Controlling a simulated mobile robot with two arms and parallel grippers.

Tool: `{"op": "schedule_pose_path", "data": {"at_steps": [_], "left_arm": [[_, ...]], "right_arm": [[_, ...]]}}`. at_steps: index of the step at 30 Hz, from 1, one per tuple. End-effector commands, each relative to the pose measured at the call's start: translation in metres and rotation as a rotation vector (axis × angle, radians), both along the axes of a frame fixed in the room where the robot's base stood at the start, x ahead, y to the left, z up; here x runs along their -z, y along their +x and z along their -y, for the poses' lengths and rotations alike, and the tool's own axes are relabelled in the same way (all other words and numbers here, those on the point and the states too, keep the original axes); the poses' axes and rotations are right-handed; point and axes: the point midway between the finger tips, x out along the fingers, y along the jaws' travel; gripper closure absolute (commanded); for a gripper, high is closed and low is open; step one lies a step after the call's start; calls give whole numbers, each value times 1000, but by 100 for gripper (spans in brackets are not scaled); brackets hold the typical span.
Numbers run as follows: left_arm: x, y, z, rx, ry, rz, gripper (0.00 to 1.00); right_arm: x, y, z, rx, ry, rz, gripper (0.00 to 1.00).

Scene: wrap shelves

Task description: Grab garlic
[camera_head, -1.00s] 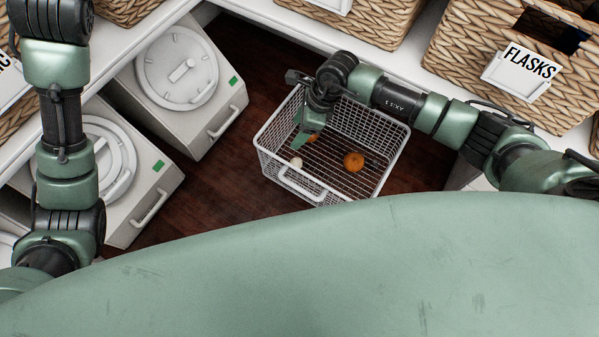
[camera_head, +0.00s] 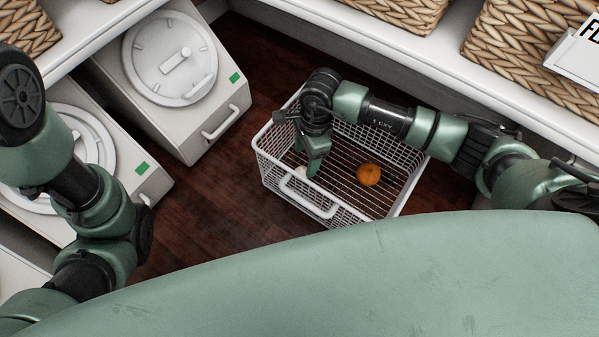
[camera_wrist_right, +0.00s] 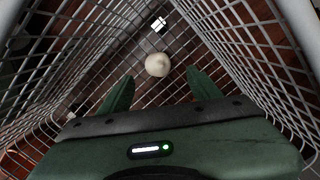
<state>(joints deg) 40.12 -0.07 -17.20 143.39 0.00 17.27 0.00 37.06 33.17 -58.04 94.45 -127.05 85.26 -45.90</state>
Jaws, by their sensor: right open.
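The garlic (camera_wrist_right: 157,64) is a pale round bulb on the wire floor of the white basket (camera_head: 275,168). In the head view the garlic (camera_head: 301,172) shows only in part, beside my right gripper. My right gripper (camera_head: 313,171) reaches down into the basket from above. In the right wrist view my right gripper (camera_wrist_right: 160,88) has its two green fingers spread apart with nothing between them. The garlic lies beyond the fingertips, roughly centred between them. My left arm is at the left of the head view, and its gripper is out of view.
An orange fruit (camera_head: 368,174) lies in the basket, right of my right gripper. Basket walls surround the gripper closely. White bins with round lids (camera_head: 170,58) stand at the left. A white shelf with wicker baskets (camera_head: 535,42) runs along the back.

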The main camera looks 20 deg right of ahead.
Motion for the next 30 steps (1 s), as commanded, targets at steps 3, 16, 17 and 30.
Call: {"op": "schedule_pose_path", "data": {"at_steps": [3,16,17,30], "left_arm": [[11,1,0,-1,1,-2,37],[58,1,1,-1,3,-3,37],[59,1,1,-2,2,-3,37],[56,1,1,-1,2,-2,37]], "right_arm": [[15,0,-2,1,0,1,37],[63,-4,-10,2,1,1,37],[64,-4,-10,3,0,1,37],[62,-4,-10,2,0,2,92]]}}
